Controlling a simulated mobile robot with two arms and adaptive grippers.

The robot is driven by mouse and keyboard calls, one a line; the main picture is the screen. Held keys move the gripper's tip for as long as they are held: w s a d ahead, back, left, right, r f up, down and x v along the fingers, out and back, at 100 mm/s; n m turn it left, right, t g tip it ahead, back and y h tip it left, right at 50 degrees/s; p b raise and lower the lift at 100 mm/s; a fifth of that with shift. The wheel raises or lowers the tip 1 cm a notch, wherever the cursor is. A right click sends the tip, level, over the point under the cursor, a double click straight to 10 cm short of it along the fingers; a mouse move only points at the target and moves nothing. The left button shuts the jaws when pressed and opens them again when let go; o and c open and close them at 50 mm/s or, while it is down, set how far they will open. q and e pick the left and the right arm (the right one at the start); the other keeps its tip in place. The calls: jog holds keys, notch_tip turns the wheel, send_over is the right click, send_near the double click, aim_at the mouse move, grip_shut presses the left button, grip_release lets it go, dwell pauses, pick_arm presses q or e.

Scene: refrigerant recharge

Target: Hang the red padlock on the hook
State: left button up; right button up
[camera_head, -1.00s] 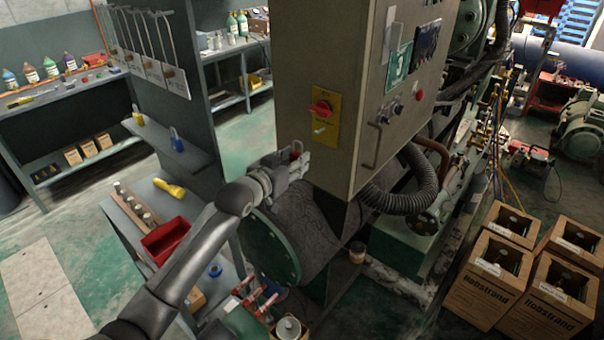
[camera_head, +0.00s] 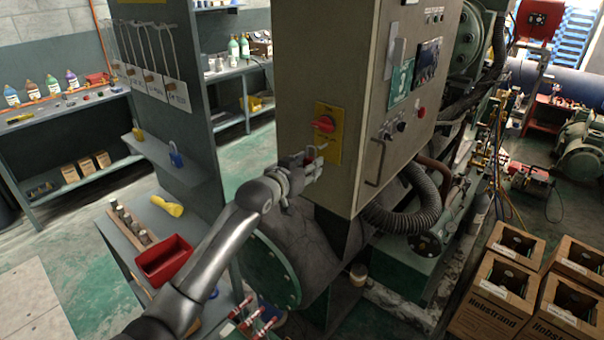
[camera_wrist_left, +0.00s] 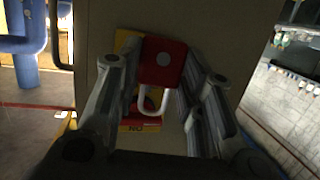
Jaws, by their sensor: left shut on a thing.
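My left gripper (camera_head: 314,168) is shut on the red padlock (camera_head: 310,157), close in front of the control cabinet. In the left wrist view the padlock (camera_wrist_left: 163,62) sits between the two fingers (camera_wrist_left: 154,92), with its pale U-shaped shackle pointing down in that picture. The yellow switch plate (camera_head: 327,135) with its red rotary knob (camera_head: 324,123) is on the cabinet face just above the gripper. The plate (camera_wrist_left: 127,42) shows partly behind the padlock in the wrist view. The hook cannot be clearly made out. The shackle looks near the plate; contact cannot be told. My right gripper is out of view.
The grey cabinet (camera_head: 345,60) fills the middle, with a handle (camera_head: 377,162) right of the plate. A thick black hose (camera_head: 390,206) runs below. A shelf with a blue padlock (camera_head: 175,155) and a bench with a red tray (camera_head: 165,262) stand left.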

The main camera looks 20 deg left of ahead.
pick_arm(q)
jog(key=shift+w+d+b, duration=0.25)
jog(key=shift+w+b, duration=0.05)
jog(key=shift+w, duration=0.15)
jog(key=shift+w+d+b, duration=0.2)
jog(key=shift+w+b, duration=0.1)
jog(key=shift+w, duration=0.15)
jog(key=b+x, duration=0.2)
jog(key=shift+w+d+f, duration=0.2)
jog(key=shift+w+f, duration=0.05)
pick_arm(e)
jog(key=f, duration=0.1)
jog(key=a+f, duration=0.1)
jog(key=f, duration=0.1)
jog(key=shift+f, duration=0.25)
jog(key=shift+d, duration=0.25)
pick_arm(q)
jog(key=o, duration=1)
jog(key=shift+f, duration=0.1)
